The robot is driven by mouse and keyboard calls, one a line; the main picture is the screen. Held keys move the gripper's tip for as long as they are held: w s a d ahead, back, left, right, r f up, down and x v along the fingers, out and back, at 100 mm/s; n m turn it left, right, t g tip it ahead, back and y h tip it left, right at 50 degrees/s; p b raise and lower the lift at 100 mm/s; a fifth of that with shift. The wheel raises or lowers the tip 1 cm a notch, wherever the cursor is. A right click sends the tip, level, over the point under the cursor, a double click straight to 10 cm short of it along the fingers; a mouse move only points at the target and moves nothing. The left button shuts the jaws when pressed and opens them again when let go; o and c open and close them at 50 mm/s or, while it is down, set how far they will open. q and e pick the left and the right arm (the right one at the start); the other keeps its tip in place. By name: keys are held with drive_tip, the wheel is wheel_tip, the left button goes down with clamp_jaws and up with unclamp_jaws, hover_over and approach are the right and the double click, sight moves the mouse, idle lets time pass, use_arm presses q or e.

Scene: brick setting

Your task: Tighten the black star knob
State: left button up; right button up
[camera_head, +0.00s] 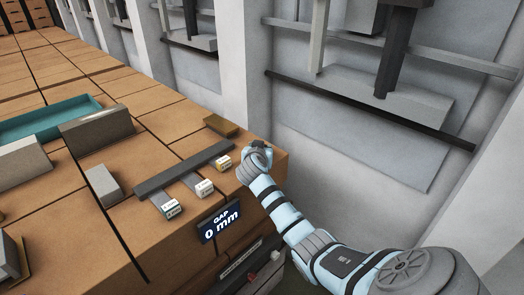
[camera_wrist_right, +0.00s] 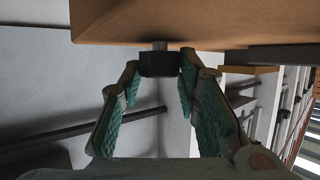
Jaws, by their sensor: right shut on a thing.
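The black knob (camera_wrist_right: 158,64) shows in the right wrist view on a short grey stem, against the brown bench edge (camera_wrist_right: 200,22). Its star outline cannot be made out from this side. My right gripper (camera_wrist_right: 160,72) has its teal-padded fingers on either side of the knob and is shut on it. In the head view my right gripper (camera_head: 255,158) is at the right corner of the bench, and the knob is hidden there. A dark display (camera_head: 220,223) on the bench front reads "GAP 0 mm". My left gripper is not in view.
A dark grey bar (camera_head: 185,168) and several small labelled white blocks (camera_head: 205,188) lie on the tiled bench top (camera_head: 135,225). Grey blocks (camera_head: 98,128) and a teal tray (camera_head: 50,120) stand further left. A grey wall (camera_head: 345,130) with ledges rises behind my right arm.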

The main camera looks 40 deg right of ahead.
idle(0.4)
drive_tip(key=o, duration=1)
drive_tip(key=shift+o, duration=0.9)
drive_tip(key=shift+w+d+f, duration=0.1)
drive_tip(key=v, duration=1.2)
